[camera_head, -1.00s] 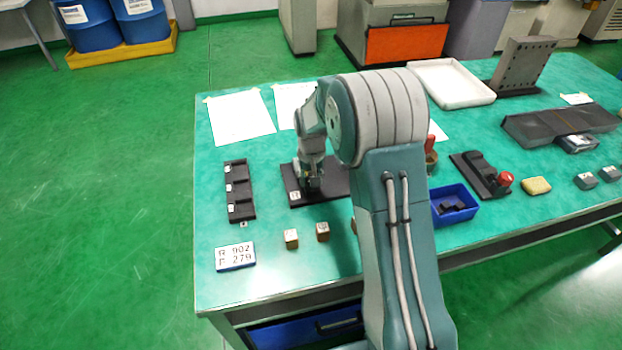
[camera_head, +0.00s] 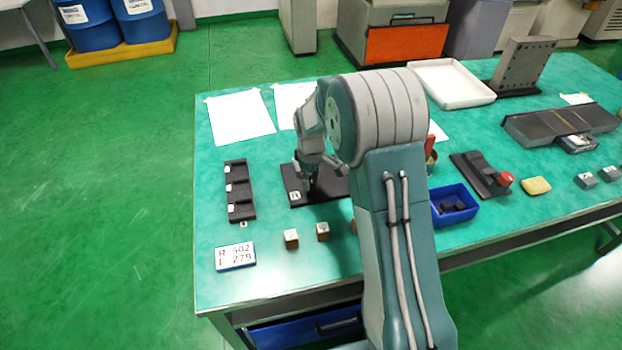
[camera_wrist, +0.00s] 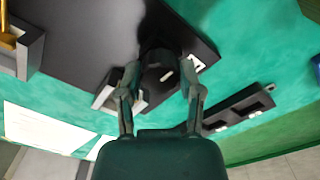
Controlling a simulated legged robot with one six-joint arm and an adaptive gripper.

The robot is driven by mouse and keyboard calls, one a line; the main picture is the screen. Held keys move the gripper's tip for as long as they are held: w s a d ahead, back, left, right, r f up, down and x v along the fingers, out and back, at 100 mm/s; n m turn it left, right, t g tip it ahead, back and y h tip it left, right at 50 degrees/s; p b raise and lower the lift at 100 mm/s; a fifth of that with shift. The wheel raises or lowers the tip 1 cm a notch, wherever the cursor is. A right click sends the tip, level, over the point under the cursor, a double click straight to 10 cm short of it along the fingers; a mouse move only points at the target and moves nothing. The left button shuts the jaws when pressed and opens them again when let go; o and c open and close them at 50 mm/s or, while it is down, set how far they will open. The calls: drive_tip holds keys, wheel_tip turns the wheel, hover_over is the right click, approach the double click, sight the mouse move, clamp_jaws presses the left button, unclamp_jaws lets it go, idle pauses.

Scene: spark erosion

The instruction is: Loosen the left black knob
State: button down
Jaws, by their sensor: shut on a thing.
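The left black knob (camera_wrist: 158,78) stands on a dark plate (camera_wrist: 85,40) in the wrist view, with a small white mark on its top. My gripper (camera_wrist: 160,80) is shut on this knob, one finger on each side. In the head view, my gripper (camera_head: 313,190) is low over the left part of the dark plate (camera_head: 298,202), and it hides the knob there. A white label (camera_head: 295,196) lies at the plate's front left corner. My arm hides the plate's right part.
A black rack (camera_head: 239,212) lies left of the plate. A blue bin (camera_head: 453,217) is right of my arm. A grey fixture (camera_wrist: 30,50) shows at the wrist view's left edge.

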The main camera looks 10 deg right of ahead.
drive_tip(key=shift+w+n, duration=0.1)
drive_tip(key=shift+n, duration=0.3)
drive_tip(key=shift+c, duration=1.3)
unclamp_jaws()
wheel_tip(320, 180, up, 12)
drive_tip(key=shift+a+f, duration=0.1)
